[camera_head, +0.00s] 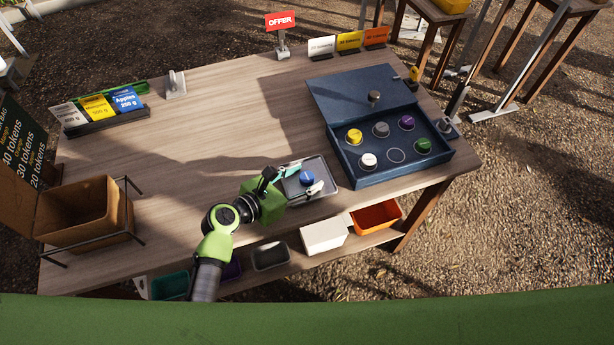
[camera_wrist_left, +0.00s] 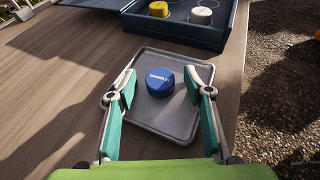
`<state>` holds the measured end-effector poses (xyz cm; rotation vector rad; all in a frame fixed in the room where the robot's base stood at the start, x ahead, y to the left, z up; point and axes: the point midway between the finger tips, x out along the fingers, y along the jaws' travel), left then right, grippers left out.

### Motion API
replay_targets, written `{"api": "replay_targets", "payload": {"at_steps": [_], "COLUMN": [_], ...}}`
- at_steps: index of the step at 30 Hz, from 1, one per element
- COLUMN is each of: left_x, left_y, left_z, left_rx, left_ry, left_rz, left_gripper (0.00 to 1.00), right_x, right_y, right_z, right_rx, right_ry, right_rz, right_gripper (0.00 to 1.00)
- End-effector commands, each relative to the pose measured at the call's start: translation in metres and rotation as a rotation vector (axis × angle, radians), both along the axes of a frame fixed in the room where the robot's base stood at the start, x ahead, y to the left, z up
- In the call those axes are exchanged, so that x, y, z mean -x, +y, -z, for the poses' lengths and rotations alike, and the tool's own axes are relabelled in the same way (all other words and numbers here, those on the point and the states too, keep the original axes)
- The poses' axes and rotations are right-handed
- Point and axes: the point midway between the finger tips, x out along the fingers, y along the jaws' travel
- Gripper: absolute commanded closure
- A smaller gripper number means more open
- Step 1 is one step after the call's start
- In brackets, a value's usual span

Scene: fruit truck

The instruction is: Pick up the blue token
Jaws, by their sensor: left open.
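The blue token (camera_head: 307,178) is a short round piece lying on a small grey tray (camera_head: 328,188) near the table's front edge. In the left wrist view the blue token (camera_wrist_left: 160,82) sits ahead of my fingers, toward the middle of the grey tray (camera_wrist_left: 178,134). My left gripper (camera_head: 304,178) is open, with its fingers to either side of the token. In the left wrist view the left gripper (camera_wrist_left: 160,92) shows teal finger pads apart, with nothing between them touching the token. My right gripper is not in view.
A blue box (camera_head: 343,169) with several coloured tokens and one empty round slot stands right of the tray. A brown bin (camera_head: 85,208) stands at the left. Price cards (camera_head: 97,106) and an offer sign (camera_head: 281,21) stand farther back. The table's middle is clear.

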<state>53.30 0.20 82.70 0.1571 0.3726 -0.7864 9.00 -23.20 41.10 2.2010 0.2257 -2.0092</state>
Motion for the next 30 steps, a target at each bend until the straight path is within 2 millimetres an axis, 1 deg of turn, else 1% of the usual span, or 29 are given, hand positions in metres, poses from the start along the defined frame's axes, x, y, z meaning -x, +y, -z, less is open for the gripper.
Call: {"api": "replay_targets", "payload": {"at_steps": [6,8,9,10,19,23,26,29,30], "left_x": [0.0,0.0,0.0,0.0,0.0,0.0,0.0,-0.001,-0.001], "left_y": [0.0,0.0,0.0,0.0,0.0,0.0,0.0,-0.001,0.0], "left_z": [0.001,0.001,0.001,0.001,0.001,-0.003,-0.01,-0.025,-0.035], "left_rx": [-0.001,-0.001,-0.001,-0.001,-0.001,0.0,0.001,0.001,0.002], "left_ry": [0.001,0.001,0.001,0.001,0.001,0.0,-0.002,-0.004,-0.005], "left_rz": [0.0,0.0,0.0,0.0,0.0,0.0,0.0,0.0,-0.001], "left_gripper": [0.54,0.69,0.8,0.87,0.87,0.87,0.87,0.87,0.87], "right_x": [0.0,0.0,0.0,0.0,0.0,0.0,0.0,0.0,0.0], "right_y": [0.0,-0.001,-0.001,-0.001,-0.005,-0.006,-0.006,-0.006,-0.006], "right_z": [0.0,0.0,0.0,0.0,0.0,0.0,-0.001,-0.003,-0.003], "right_rx": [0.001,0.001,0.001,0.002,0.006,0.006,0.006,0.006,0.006], "right_ry": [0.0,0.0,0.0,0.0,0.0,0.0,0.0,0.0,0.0], "right_rz": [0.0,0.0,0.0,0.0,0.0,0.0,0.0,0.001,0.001], "right_gripper": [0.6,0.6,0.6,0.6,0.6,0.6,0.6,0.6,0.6]}}
